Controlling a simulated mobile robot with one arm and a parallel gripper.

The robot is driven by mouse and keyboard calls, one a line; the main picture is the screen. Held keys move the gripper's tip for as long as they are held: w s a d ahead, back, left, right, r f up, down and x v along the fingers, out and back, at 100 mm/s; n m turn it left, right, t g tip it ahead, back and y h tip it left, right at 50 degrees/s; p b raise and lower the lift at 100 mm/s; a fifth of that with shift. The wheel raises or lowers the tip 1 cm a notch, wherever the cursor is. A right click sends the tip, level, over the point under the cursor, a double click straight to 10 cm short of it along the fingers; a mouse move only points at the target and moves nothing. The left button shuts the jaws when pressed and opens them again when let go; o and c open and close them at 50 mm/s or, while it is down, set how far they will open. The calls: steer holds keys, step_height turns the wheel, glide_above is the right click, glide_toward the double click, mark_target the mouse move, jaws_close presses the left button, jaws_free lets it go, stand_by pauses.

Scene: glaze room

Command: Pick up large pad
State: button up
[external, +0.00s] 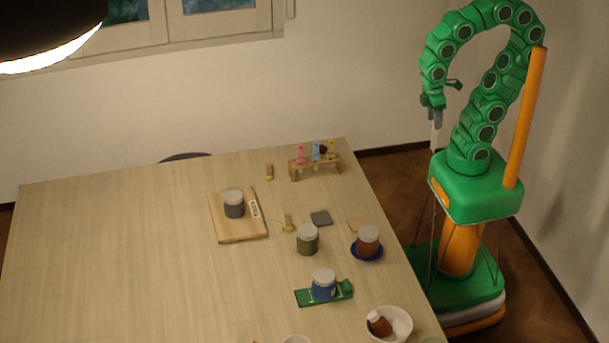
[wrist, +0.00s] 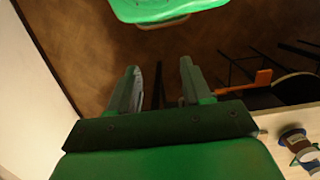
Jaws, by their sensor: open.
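A flat dark grey pad (external: 321,218) lies on the table (external: 100,250), between the green jar and the small rack. A thin tan, pad-like piece (external: 358,224) lies to its right, behind the brown jar. I cannot tell for sure which one is the large pad. My gripper (external: 436,118) hangs high, beyond the table's right edge, well apart from both. In the wrist view my gripper (wrist: 160,78) has its two fingers spread with nothing between them, over the floor. No pad can be made out in the wrist view.
Around the pads stand a green jar (external: 307,240), a brown jar (external: 368,241) on a blue dish, a blue jar (external: 323,284) on a green tray, and a rack (external: 316,165). A grey jar (external: 234,204) stands on a wooden board (external: 240,232). The table's left side is clear.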

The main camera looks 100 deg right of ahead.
steer(key=w+a+r+m+y, duration=0.1)
steer(key=w+a+m+y, duration=0.3)
steer(key=w, duration=0.6)
steer(key=w+a+r+m+g+y, duration=0.1)
steer(key=w+a+m+y, duration=0.1)
steer(key=w+a, duration=0.65)
steer(key=w+a+r+m+y, duration=0.1)
steer(key=w+a+m+y, duration=0.15)
steer(key=w, duration=1.05)
steer(key=w+d+f+m+y, duration=0.1)
steer(key=w+f+m+y, duration=0.3)
steer(key=w, duration=0.9)
steer(key=m+t, duration=0.3)
steer(key=m, duration=0.3)
glide_toward(289, 221)
steer(key=shift+n+y, duration=0.25)
steer(key=shift+y, duration=0.2)
steer(key=shift+r+x, duration=0.2)
steer(key=shift+x, duration=2.95)
steer(key=shift+w+a, duration=0.1)
jaws_close()
